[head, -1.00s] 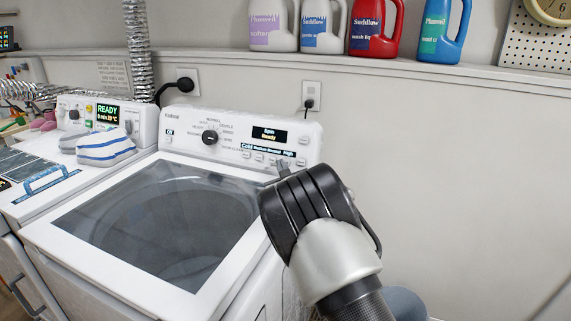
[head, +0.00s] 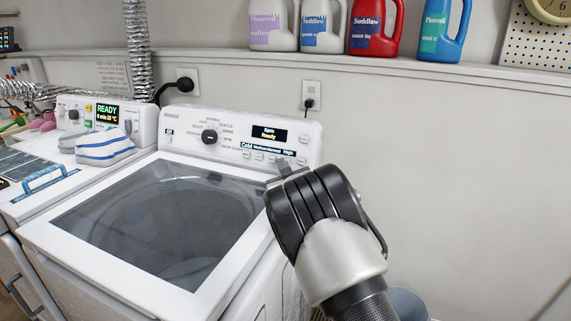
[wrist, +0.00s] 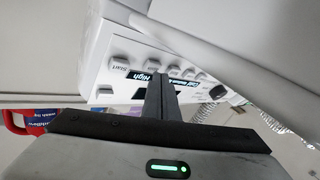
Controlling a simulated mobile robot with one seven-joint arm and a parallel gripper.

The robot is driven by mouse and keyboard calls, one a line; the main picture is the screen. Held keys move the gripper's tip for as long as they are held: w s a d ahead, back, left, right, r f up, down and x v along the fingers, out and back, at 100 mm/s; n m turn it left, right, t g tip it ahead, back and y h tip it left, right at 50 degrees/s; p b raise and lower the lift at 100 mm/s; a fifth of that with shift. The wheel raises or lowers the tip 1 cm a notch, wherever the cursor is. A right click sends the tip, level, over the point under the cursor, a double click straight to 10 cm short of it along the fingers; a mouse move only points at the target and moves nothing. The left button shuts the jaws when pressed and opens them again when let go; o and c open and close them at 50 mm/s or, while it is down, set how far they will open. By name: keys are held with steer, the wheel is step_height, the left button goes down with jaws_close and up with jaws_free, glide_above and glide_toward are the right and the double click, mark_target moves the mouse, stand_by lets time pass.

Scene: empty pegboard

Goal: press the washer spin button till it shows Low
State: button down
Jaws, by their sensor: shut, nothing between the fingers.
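The white washer (head: 180,145) has a control panel with a dial (head: 209,137) and a dark display (head: 266,134) that seems to read "Spin Ready". Below it a lit strip (head: 267,150) reads "Cold" at its left and "High" at its right; the middle words are small. "High" (wrist: 152,78) also shows in the wrist view. Buttons line the strip; my fingers hide part of the row. My gripper (head: 284,164) is shut and empty, its tips at the right part of the panel. In the wrist view the shut fingers (wrist: 160,90) point at the panel; I cannot tell whether they touch a button.
A dryer (head: 80,190) with folded cloths (head: 105,148) on top stands left. A shelf (head: 400,65) above holds several detergent bottles, including a red one (head: 376,27). Open wall and room lie right of the washer.

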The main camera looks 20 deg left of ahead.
steer(key=shift+w+f+b, duration=0.1)
steer(key=shift+w+b, duration=0.25)
steer(key=shift+b, duration=0.05)
stand_by(0.4)
stand_by(0.4)
steer(key=shift+s+r, duration=0.25)
steer(key=shift+s, duration=0.5)
steer(key=shift+s+b, duration=0.1)
steer(key=shift+b, duration=0.2)
steer(key=shift+s+a+r+b, duration=0.1)
steer(key=shift+s+r, duration=0.15)
steer(key=shift+s, duration=0.5)
steer(key=shift+s+a+r+b, duration=0.1)
steer(key=shift+s+r, duration=0.15)
steer(key=shift+s, duration=0.55)
steer(key=shift+s+r+b, duration=0.1)
steer(key=shift+s+r, duration=0.15)
steer(key=shift+s, duration=0.5)
